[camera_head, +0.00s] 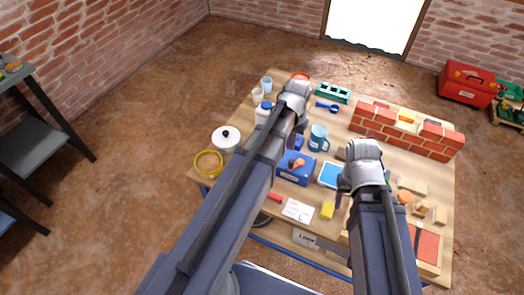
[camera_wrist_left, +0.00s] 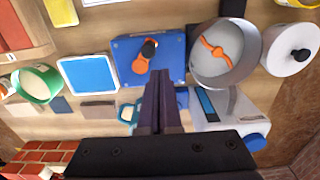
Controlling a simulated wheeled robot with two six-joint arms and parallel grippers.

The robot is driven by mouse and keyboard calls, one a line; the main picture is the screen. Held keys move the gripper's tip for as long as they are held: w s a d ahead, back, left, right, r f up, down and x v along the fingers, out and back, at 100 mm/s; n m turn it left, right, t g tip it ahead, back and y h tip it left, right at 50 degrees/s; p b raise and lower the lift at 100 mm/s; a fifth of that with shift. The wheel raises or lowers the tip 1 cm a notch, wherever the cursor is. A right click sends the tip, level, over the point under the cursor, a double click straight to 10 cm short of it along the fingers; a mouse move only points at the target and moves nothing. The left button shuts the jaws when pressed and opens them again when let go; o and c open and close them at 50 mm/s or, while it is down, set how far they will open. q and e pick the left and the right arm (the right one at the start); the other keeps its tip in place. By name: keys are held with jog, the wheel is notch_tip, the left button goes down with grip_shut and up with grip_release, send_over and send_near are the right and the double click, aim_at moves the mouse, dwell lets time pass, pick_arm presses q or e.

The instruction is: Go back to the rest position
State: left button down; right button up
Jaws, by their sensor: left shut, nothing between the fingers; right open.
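Both my arms reach out over a wooden workbench (camera_head: 272,228). My left gripper (camera_head: 302,124) is over the far left part of the bench, partly hidden behind its own wrist. In the left wrist view its fingers (camera_wrist_left: 162,80) are together with nothing between them, above the bench near a blue box (camera_wrist_left: 125,62). My right gripper (camera_head: 341,198) is open over the middle right of the bench, beside a blue-faced tablet (camera_head: 330,174). Its fingertips are small and hard to make out.
A brick wall piece (camera_head: 405,132) stands at the back right of the bench. A teal mug (camera_head: 318,138), a white lidded pot (camera_head: 226,138) and a yellow tape roll (camera_head: 208,163) stand around the grippers. A red toolbox (camera_head: 468,84) is off the bench at right.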

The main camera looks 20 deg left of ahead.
pick_arm(q)
jog(key=s+d+r+m+p, duration=0.1)
jog(key=s+d+r+p, duration=0.4)
jog(key=s, duration=0.2)
jog(key=s+d+r+m+y+p, duration=0.1)
jog(key=s+d+r+m+p, duration=0.1)
jog(key=s+d+r+p, duration=0.2)
jog(key=s+d, duration=0.1)
jog(key=s, duration=0.2)
jog(key=shift+s+d+r+p, duration=0.15)
jog(key=shift+d+r+p, duration=0.1)
jog(key=shift+r+p, duration=0.1)
jog(key=shift+a, duration=0.1)
